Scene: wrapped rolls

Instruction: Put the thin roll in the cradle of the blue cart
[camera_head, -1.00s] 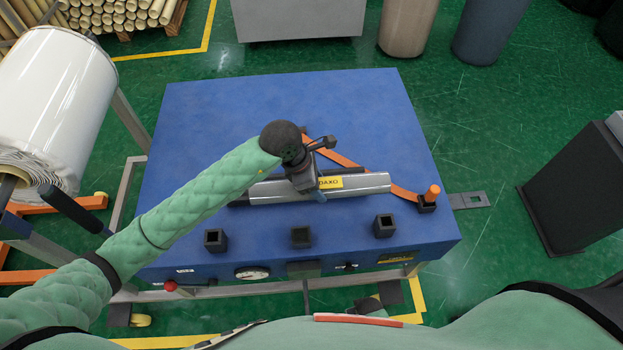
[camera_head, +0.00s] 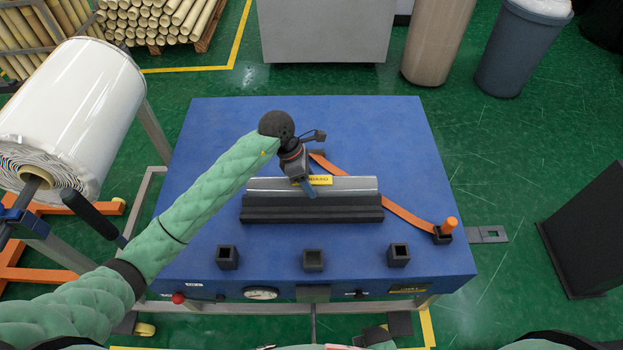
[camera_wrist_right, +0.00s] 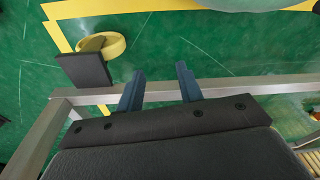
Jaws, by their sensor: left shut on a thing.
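The thin roll is a shiny grey cylinder (camera_head: 350,184) with a yellow label, in the middle of the blue cart's top (camera_head: 230,125) in the head view. It lies lengthwise along the black cradle (camera_head: 310,215), at the cradle's far side. I cannot tell whether it rests in the cradle or hangs just above it. My left gripper (camera_head: 307,187) is shut on the roll from above, near its middle, and hides part of it. My right gripper (camera_wrist_right: 160,72) shows in the right wrist view, its two blue fingers apart with nothing between them, near a metal frame bar.
An orange strap (camera_head: 390,205) runs behind the roll to a holder at the cart's right. Black square sockets (camera_head: 313,260) line the near edge. A big white roll (camera_head: 75,105) stands on a frame at left. A dark box (camera_head: 595,235) stands at right.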

